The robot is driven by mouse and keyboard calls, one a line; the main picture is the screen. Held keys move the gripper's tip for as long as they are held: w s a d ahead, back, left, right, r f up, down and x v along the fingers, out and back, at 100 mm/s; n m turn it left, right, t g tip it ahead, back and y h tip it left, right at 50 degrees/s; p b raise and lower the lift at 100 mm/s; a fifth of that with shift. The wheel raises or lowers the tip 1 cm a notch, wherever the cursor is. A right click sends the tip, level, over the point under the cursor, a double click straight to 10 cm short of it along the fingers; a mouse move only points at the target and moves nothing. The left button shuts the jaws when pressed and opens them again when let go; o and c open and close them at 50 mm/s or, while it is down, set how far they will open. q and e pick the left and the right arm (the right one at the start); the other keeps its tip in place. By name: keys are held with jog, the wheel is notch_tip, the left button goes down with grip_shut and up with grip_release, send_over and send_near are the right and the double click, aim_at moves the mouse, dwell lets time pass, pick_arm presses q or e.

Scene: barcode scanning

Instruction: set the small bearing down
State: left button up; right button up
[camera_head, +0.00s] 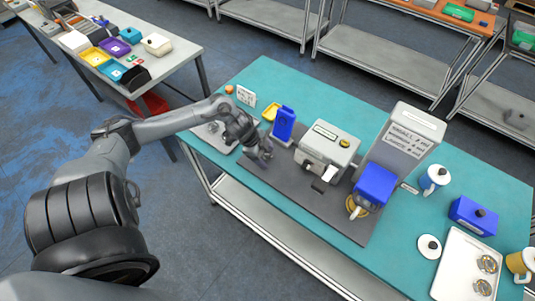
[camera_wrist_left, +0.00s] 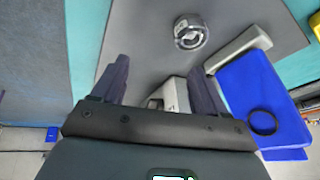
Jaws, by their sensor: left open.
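A small metal bearing (camera_wrist_left: 190,32) with a ring shape lies on the dark grey mat (camera_wrist_left: 140,40) in the left wrist view. My left gripper (camera_wrist_left: 160,72) is open, with a finger on each side of the picture's middle. The bearing is beyond the fingertips, apart from them and nearer the right finger's side. In the head view my left gripper (camera_head: 263,153) is low over the mat's left end, beside the blue stand (camera_head: 284,124). I cannot make out the bearing there. My right gripper is not in view.
A grey machine (camera_head: 328,148) stands right of the blue stand, then a tall grey sign box (camera_head: 400,140) and a blue box (camera_head: 375,184). A white tray (camera_head: 455,262) holds metal parts at right. The mat's front strip looks clear.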

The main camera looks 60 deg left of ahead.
aim_at(268, 154)
pick_arm(q)
jog(key=a+r+n+g+h, duration=0.1)
jog(key=a+r, duration=0.4)
jog(key=a, duration=0.2)
jog(key=f, duration=0.1)
jog(key=d+f, duration=0.1)
jog(key=f, duration=0.1)
jog(key=shift+w+d+f, duration=0.1)
jog(key=shift+d+f, duration=0.2)
jog(key=shift+x, duration=2.95)
jog(key=shift+w, duration=0.15)
jog(key=c, duration=1.3)
jog(key=shift+o, duration=0.2)
jog(key=shift+r, duration=0.15)
